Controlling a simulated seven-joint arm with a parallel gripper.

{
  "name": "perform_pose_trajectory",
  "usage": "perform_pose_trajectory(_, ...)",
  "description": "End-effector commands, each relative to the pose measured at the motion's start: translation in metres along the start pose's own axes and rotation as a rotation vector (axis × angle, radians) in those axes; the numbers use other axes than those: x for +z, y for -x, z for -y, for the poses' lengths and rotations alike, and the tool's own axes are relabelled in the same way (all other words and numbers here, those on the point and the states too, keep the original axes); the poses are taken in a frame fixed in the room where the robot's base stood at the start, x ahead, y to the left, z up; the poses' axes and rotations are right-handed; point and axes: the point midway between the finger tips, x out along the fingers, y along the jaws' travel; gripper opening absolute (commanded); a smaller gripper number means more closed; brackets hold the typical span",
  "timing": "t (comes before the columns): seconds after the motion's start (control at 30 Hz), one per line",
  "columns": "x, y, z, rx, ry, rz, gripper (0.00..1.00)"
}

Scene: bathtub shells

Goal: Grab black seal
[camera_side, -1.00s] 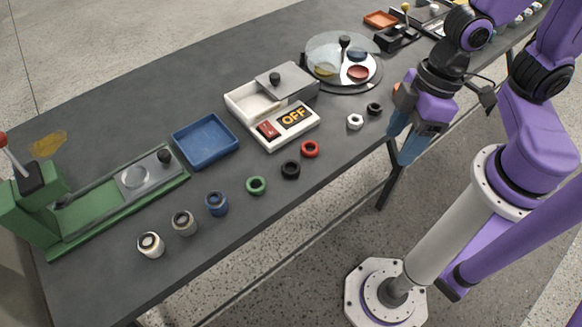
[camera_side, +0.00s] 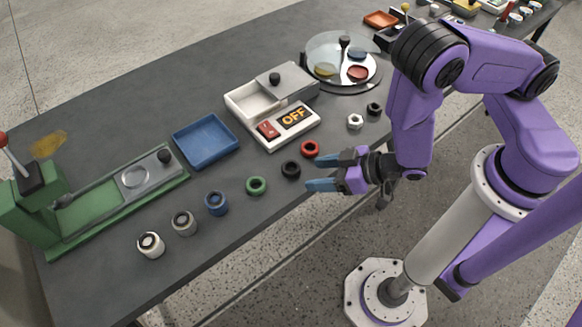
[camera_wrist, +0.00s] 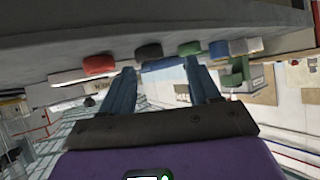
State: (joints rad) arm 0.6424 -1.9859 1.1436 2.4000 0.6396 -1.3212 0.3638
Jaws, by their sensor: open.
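The black seal (camera_side: 291,170) is a small dark ring lying on the grey table near its front edge, between a red seal (camera_side: 310,149) and a green seal (camera_side: 256,186). My gripper (camera_side: 313,172) is open and empty at the table's front edge, its blue fingers pointing left toward the row of seals, just right of the black seal in the side view. In the wrist view, the black seal (camera_wrist: 149,52) appears beyond and between the two fingertips (camera_wrist: 162,66), apart from them, with the red seal (camera_wrist: 100,64) and green seal (camera_wrist: 190,48) on either side.
Blue (camera_side: 216,203) and metallic cylinders (camera_side: 151,245) continue the row leftward. A white nut (camera_side: 355,121) and another dark ring (camera_side: 374,109) lie to the right.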

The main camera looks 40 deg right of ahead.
Motion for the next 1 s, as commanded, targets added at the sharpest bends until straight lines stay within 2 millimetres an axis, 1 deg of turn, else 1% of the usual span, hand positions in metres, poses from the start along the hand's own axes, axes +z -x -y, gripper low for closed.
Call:
perform_pose_trajectory(0.03,0.005,-0.001,-0.007,0.007,0.021,-0.040,0.61)
perform_pose_trajectory(0.2,0.006,0.002,-0.017,0.002,0.065,-0.161,0.61)
perform_pose_trajectory(0.33,0.005,0.003,-0.020,-0.003,0.080,-0.203,0.61)
perform_pose_trajectory(0.43,0.004,-0.001,-0.020,-0.005,0.081,-0.213,0.61)
perform_pose_trajectory(0.7,-0.001,-0.020,-0.019,-0.005,0.080,-0.213,0.61)
perform_pose_trajectory(0.9,-0.007,-0.050,-0.019,-0.004,0.079,-0.214,0.61)
perform_pose_trajectory(1.0,-0.009,-0.061,-0.019,-0.005,0.080,-0.212,0.61)
